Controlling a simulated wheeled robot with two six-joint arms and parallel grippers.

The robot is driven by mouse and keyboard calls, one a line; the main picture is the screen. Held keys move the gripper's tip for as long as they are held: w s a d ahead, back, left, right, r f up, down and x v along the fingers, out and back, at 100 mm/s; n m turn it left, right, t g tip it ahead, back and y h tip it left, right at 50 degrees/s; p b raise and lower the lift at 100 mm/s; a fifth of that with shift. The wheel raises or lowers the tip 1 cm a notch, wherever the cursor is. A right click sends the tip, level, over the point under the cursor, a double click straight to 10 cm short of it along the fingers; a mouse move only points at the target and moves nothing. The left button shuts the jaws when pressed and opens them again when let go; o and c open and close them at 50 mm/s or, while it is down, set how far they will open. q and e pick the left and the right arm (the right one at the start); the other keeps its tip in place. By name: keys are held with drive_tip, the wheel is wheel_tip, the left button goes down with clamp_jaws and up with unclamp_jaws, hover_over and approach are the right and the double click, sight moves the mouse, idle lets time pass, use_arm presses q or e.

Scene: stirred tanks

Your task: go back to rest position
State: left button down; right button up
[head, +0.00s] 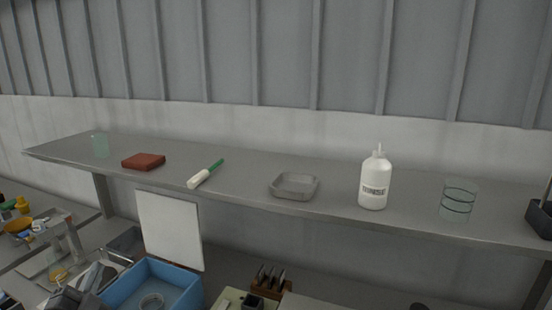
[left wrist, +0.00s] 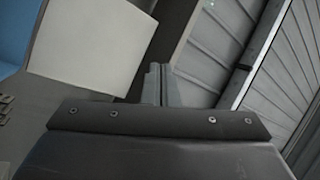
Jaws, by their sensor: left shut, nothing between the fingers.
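My left gripper shows in the left wrist view, its two grey fingers (left wrist: 157,84) together with nothing between them. In the head view a dark grey part of my left arm shows low at the left, at the bottom edge, beside a blue bin (head: 165,279). The fingertips are hard to make out there. My right gripper does not show in either view.
A grey shelf (head: 240,190) crosses the head view. On it stand a glass (head: 100,146), a red-brown block (head: 143,161), a green-and-white tool (head: 205,174), a grey dish (head: 294,187), a white rinse bottle (head: 375,182) and a beaker (head: 457,203). A white panel (head: 168,230) stands below.

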use_arm(q)
drive_tip(key=s+d+f+n+g+y, duration=0.3)
drive_tip(key=s+f+n+g, duration=0.9)
drive_tip(key=s+f, duration=0.85)
drive_tip(key=s+d+f+g+h, duration=0.1)
drive_tip(key=s+d+g+h, duration=0.35)
drive_tip(key=s, duration=0.65)
wheel_tip(320, 180, down, 28)
drive_tip(key=s+g+b, duration=0.1)
drive_tip(key=g+b, duration=0.1)
drive_tip(key=s+d+f+g+b, duration=0.1)
drive_tip(key=s+d+f+b, duration=0.1)
drive_tip(key=s+f, duration=1.3)
drive_tip(key=shift+f+m, duration=0.3)
drive_tip(key=shift+f, duration=0.65)
